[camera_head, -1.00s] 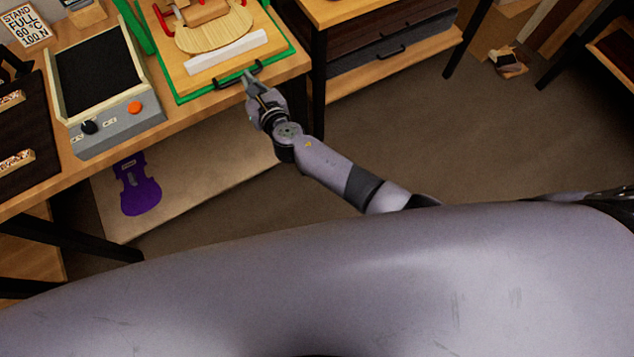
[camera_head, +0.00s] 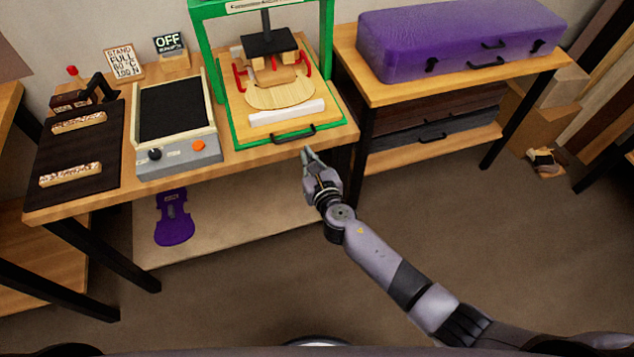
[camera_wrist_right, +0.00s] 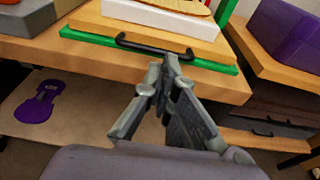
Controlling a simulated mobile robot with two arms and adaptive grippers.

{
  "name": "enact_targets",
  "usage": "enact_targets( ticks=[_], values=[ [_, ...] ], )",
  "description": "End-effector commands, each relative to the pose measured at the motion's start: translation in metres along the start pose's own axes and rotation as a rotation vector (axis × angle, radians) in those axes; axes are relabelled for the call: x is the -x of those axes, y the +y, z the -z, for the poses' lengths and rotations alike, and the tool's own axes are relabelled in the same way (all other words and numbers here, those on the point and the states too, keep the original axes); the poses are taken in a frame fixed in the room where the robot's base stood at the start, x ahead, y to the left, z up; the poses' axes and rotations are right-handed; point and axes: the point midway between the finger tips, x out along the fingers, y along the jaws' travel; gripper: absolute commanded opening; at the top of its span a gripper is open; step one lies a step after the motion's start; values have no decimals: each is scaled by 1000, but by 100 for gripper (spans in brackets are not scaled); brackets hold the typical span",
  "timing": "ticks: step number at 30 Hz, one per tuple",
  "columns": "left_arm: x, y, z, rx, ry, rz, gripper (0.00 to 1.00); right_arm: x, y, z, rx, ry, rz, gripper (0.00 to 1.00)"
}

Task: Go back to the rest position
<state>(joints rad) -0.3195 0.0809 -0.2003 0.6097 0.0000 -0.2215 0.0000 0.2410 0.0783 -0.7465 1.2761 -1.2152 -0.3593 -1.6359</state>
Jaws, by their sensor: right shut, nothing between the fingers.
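My right gripper (camera_head: 309,155) is shut and empty, just in front of the bench edge below the black handle (camera_head: 293,135) of the green press (camera_head: 327,75). In the right wrist view the shut fingers (camera_wrist_right: 172,75) point toward that handle (camera_wrist_right: 150,50); I cannot tell whether they touch it. In the head view a gap shows between them. The right arm reaches in from the lower right. My left gripper is not in view.
A violin-shaped wooden plate (camera_head: 282,93) and a white bar (camera_head: 287,112) sit in the press. A hot plate (camera_head: 172,108) stands left of it. A purple case (camera_head: 455,38) lies on the right-hand table. A purple violin shape (camera_head: 174,219) is on the lower shelf. The floor (camera_head: 500,240) is open.

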Motion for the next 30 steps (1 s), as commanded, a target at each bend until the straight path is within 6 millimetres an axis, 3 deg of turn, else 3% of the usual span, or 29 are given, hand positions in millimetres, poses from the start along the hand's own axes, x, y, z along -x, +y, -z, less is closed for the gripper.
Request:
enact_targets(
  ticks=[4, 12, 23, 26, 29, 30],
  values=[
    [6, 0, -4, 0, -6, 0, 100, 25, -2, -1, 1, 1, 2, 0],
    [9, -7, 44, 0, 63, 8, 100, 66, -1, 1, 1, 1, 0, 0],
    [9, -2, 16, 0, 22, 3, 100, 78, -1, 2, -2, 3, 2, 0],
    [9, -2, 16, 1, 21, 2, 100, 79, -7, 18, -63, 40, 15, 0],
    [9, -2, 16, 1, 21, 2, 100, 82, -22, 60, -235, 128, 57, 0],
    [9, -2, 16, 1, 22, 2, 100, 86, -31, 84, -336, 175, 89, 0]
  ],
)
